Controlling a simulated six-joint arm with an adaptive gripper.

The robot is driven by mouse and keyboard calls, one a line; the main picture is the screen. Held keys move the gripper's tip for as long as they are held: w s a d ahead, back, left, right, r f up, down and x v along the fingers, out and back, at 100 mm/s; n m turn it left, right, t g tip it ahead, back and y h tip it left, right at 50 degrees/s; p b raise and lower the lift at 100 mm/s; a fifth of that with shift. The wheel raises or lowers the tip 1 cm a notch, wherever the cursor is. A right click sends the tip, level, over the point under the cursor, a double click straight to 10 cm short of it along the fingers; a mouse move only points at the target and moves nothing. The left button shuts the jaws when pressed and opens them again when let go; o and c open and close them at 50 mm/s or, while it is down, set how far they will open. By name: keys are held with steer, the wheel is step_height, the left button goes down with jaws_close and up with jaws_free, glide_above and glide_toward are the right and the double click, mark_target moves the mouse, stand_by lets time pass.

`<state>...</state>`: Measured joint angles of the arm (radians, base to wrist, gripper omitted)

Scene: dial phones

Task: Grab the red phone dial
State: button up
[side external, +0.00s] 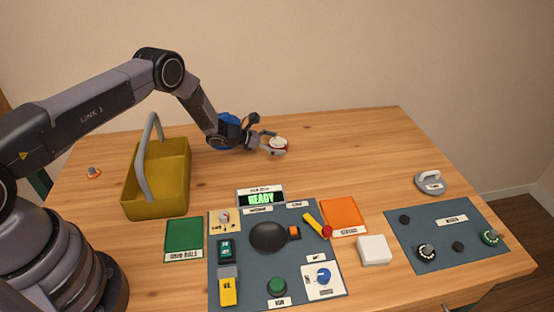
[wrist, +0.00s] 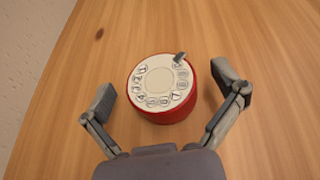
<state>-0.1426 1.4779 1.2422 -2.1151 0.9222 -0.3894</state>
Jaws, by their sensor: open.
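The red phone dial (wrist: 160,86) is a red round body with a cream numbered face and a small grey finger stop. It sits on the wooden table between the two open fingers of my gripper (wrist: 170,97) in the wrist view, with a gap on each side. In the side external view the red dial (side external: 278,144) is at the back middle of the table, partly hidden by the fingers. My gripper (side external: 270,141) is low over the table there, reaching around it from the left.
A yellow basket (side external: 157,178) with a grey handle stands at left. A blue-grey control panel (side external: 250,285) with a READY display (side external: 261,198) lies in front. A second mat (side external: 480,215) with dials is at right, near a grey handled object (side external: 430,184). The back right table is clear.

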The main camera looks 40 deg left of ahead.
steer(key=shift+w+d+f, duration=0.1)
steer(key=shift+w+d, duration=0.05)
steer(key=shift+w, duration=0.05)
steer(key=c, duration=1.3)
